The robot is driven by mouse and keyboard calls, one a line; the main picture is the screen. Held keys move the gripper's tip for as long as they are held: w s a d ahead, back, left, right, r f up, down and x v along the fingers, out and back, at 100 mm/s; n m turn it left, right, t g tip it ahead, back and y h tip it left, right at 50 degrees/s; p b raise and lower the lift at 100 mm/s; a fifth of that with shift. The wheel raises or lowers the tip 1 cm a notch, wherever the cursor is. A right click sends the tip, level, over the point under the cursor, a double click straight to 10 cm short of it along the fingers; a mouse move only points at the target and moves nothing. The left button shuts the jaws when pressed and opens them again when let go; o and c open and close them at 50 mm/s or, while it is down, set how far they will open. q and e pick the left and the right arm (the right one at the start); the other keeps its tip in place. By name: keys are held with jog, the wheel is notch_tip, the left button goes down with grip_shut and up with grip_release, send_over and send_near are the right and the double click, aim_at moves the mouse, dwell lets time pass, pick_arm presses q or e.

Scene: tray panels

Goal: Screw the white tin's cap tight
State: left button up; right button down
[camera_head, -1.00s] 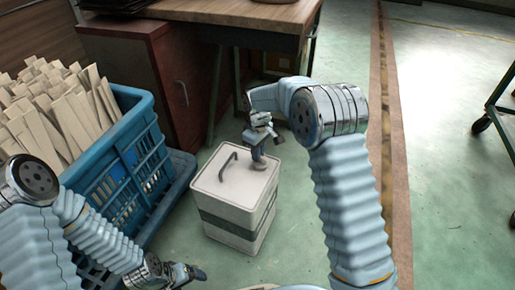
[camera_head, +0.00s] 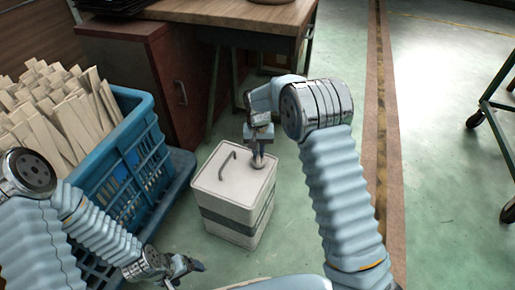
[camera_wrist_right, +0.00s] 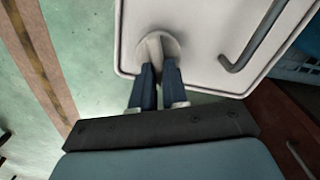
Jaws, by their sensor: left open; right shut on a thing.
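The white tin (camera_head: 234,200) stands upright on the floor, with a dark band round its side and a grey bar handle (camera_head: 227,165) on top. Its cap (camera_head: 258,162) sits near the top's back right corner; in the right wrist view the cap (camera_wrist_right: 157,48) is a pale disc with a raised grip. My right gripper (camera_head: 259,152) comes from above and is shut on the cap's grip, its dark fingers (camera_wrist_right: 159,70) on either side. My left gripper (camera_head: 192,266) is open and empty, low in front of the tin, apart from it.
A blue crate (camera_head: 150,165) full of pale wooden strips (camera_head: 60,105) stands to the left of the tin. A workbench (camera_head: 235,15) with a red-brown cabinet (camera_head: 182,95) is behind. Green floor (camera_head: 300,225) is free right of the tin.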

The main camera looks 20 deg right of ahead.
jog(key=shift+s+d+m+p, duration=0.15)
jog(key=shift+m+p, duration=0.4)
jog(key=shift+m, duration=1.75)
jog(key=c, duration=1.1)
grip_release()
jog(key=shift+c, duration=0.2)
notch_tip(320, 180, up, 14)
jog(key=p, duration=0.1)
jog(key=shift+f, duration=0.15)
